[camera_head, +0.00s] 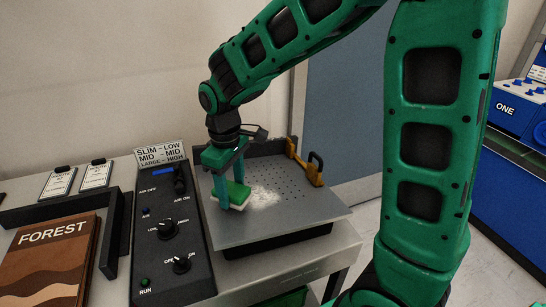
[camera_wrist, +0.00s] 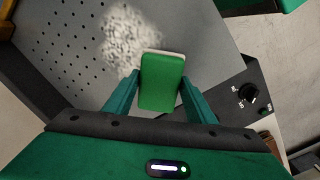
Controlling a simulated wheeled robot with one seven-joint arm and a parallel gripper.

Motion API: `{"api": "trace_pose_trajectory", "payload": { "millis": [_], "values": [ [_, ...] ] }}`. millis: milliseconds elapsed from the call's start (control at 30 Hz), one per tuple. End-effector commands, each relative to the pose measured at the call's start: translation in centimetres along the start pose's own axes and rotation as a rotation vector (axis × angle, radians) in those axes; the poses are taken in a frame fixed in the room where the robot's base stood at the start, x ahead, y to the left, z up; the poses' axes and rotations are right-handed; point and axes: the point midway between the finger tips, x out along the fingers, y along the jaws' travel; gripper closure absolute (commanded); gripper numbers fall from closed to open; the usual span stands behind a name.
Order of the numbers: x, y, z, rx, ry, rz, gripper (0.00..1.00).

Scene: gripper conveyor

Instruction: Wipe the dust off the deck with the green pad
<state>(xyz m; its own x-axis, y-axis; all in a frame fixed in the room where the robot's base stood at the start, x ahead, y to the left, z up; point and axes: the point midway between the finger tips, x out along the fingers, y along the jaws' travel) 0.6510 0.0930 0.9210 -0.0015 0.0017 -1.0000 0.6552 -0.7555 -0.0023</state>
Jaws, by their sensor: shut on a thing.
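The green pad (camera_head: 238,193) has a pale underside and is held between the fingers of my gripper (camera_head: 226,190), which is shut on it. In the wrist view the pad (camera_wrist: 161,82) sits between the two fingers of my gripper (camera_wrist: 160,92). The grey perforated deck (camera_head: 300,212) lies under it. A pale patch of dust (camera_head: 264,196) lies on the deck just right of the pad; it also shows in the wrist view (camera_wrist: 130,35), directly ahead of the pad's far edge. I cannot tell whether the pad touches the deck.
A dark control panel (camera_head: 166,250) with knobs stands left of the deck. A yellow clamp (camera_head: 306,166) with a black handle stands at the deck's back right. A FOREST book (camera_head: 45,262) and two labelled cards (camera_head: 95,175) lie at the left.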

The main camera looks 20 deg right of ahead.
Motion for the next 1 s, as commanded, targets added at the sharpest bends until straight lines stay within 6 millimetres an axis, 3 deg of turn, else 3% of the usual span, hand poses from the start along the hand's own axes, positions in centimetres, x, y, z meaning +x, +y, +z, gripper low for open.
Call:
{"api": "trace_pose_trajectory", "payload": {
  "millis": [600, 1000],
  "values": [
    [-5.4, 0.1, 0.0, 0.000, 0.002, 0.001, 0.78],
    [-5.9, 0.0, 0.0, -0.001, 0.000, 0.000, 0.78]
  ]
}}
